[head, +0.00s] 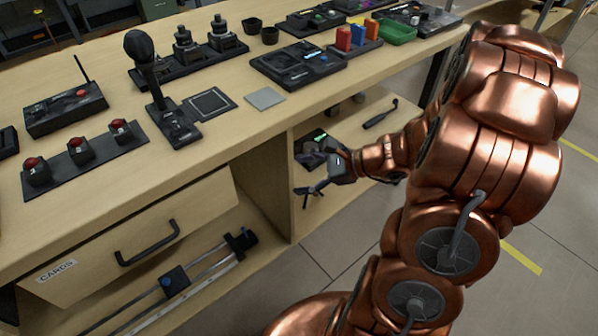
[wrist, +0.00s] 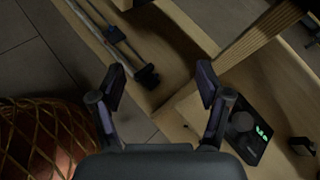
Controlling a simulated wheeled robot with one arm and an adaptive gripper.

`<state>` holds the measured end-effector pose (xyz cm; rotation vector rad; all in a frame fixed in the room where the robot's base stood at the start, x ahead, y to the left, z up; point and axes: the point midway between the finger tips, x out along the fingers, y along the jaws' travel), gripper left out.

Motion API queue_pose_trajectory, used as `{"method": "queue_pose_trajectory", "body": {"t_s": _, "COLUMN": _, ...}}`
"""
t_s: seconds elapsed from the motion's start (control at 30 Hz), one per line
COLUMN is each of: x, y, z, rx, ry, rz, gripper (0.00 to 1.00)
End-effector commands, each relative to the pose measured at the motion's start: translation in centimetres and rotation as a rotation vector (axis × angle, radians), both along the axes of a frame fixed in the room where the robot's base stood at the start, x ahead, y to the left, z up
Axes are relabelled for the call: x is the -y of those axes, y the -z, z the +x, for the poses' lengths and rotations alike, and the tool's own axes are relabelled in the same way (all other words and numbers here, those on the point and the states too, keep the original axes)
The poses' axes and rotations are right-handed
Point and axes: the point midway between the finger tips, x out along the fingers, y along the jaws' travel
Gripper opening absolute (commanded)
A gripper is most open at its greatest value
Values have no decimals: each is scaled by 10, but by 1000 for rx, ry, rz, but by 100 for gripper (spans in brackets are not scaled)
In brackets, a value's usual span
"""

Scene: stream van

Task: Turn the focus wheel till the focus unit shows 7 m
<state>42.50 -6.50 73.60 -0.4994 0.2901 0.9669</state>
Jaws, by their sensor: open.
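The focus unit (wrist: 254,138) is a black box on the lower wooden shelf, at the right of the wrist view. It has a round grey focus wheel (wrist: 241,122) and a small green display (wrist: 262,131) whose reading is too small to make out. In the head view the focus unit (head: 316,140) shows inside the open shelf bay, partly hidden behind my gripper (head: 300,176). My gripper is open and empty in front of the bay. In the wrist view the fingers (wrist: 160,82) are spread wide, and the focus unit lies beyond the right finger, apart from it.
A drawer labelled CARDS (head: 135,240) with a black handle stands left of the bay. A camera slider rail (head: 185,283) lies on the low shelf below it. A black handled tool (head: 381,113) lies deeper on the bay shelf. The worktop above is crowded with control panels.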

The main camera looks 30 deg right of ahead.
Motion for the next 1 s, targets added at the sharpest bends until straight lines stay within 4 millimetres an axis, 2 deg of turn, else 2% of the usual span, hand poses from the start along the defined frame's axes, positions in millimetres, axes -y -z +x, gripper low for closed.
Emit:
{"method": "queue_pose_trajectory", "body": {"t_s": 0.1, "x": -10, "y": -10, "z": -4, "rx": 9, "ry": -46, "rz": -21, "gripper": 76}}
{"method": "queue_pose_trajectory", "body": {"t_s": 0.3, "x": -18, "y": -14, "z": -7, "rx": 13, "ry": -84, "rz": -36, "gripper": 76}}
{"method": "queue_pose_trajectory", "body": {"t_s": 0.7, "x": -17, "y": -10, "z": -10, "rx": 6, "ry": -93, "rz": -49, "gripper": 76}}
{"method": "queue_pose_trajectory", "body": {"t_s": 0.77, "x": -11, "y": 0, "z": -15, "rx": -13, "ry": -103, "rz": -79, "gripper": 76}}
{"method": "queue_pose_trajectory", "body": {"t_s": 0.87, "x": 11, "y": 32, "z": -32, "rx": -76, "ry": -144, "rz": -181, "gripper": 76}}
{"method": "queue_pose_trajectory", "body": {"t_s": 0.97, "x": 54, "y": 77, "z": -58, "rx": -167, "ry": -203, "rz": -354, "gripper": 76}}
{"method": "queue_pose_trajectory", "body": {"t_s": 1.0, "x": 75, "y": 94, "z": -69, "rx": -204, "ry": -230, "rz": -432, "gripper": 76}}
